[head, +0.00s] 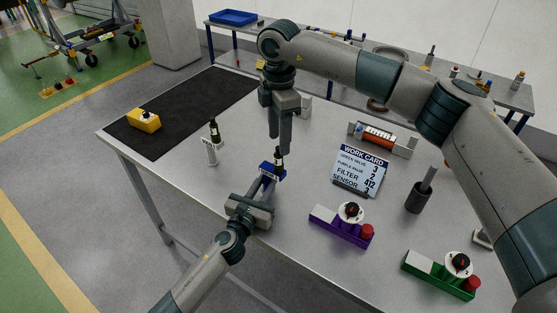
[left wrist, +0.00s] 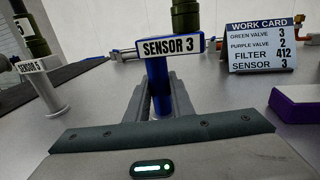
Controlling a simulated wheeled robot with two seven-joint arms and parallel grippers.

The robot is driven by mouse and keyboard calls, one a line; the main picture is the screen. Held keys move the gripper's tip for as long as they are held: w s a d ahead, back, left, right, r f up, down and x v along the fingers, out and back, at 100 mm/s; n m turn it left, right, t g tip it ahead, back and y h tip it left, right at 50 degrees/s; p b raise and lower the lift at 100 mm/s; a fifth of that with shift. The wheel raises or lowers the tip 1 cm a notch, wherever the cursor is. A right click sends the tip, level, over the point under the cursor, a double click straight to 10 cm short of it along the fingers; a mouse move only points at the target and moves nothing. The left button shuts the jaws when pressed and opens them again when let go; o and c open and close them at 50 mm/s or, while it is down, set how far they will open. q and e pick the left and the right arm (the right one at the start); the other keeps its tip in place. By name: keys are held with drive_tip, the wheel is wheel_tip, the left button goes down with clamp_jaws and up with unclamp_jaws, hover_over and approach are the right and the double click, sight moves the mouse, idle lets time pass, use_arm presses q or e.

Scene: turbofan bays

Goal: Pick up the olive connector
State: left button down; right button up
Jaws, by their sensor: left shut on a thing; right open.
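An olive connector (left wrist: 187,16) stands upright on a blue stand (left wrist: 161,88) labelled SENSOR 3; its top is cut off in the left wrist view. In the head view the connector (head: 279,158) looks dark, above the blue stand (head: 266,169). My left gripper (head: 266,185) is shut on the blue stand's post, below the label. My right gripper (head: 279,148) points down, open, its fingertips just above or around the connector's top; I cannot tell whether they touch it. A second olive connector (left wrist: 36,30) stands on a white stand (left wrist: 45,88) labelled SENSOR 5.
The work card (head: 359,170) reads SENSOR 3 and stands right of the blue stand. A purple valve block (head: 341,228), a green valve block (head: 438,275) and a dark cup (head: 417,199) are farther right. A yellow box (head: 144,120) sits on the black mat (head: 185,112).

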sight(278, 154)
drive_tip(key=shift+f, duration=1.4)
drive_tip(key=f, duration=0.4)
drive_tip(key=shift+s+a, duration=0.1)
drive_tip(key=shift+s, duration=0.25)
drive_tip(key=shift+f, duration=0.6)
drive_tip(key=shift+c, duration=0.7)
clamp_jaws()
